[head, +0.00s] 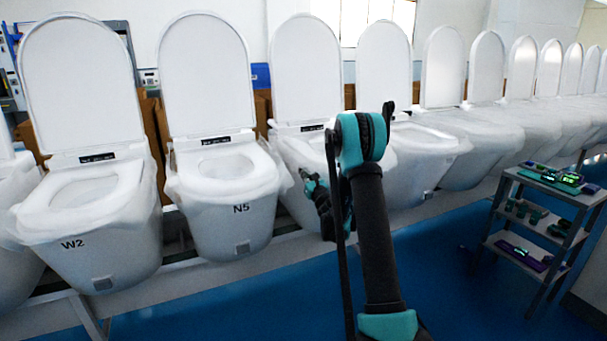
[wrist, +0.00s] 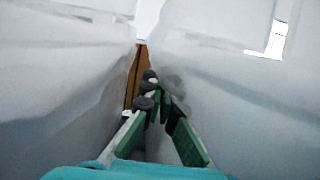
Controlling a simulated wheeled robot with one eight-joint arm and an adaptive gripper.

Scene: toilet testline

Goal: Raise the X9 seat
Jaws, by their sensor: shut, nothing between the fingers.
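No X9 mark can be read in either view. In the wrist view the fingers (wrist: 158,88) are shut and empty in the gap between two white toilet bodies.
The toilet marked N5 (head: 225,195) stands left of my gripper, and the one marked W2 (head: 88,215) further left. More toilets with raised lids run off right. A shelf cart (head: 545,215) stands at the right. Blue floor (head: 440,285) lies open in front.

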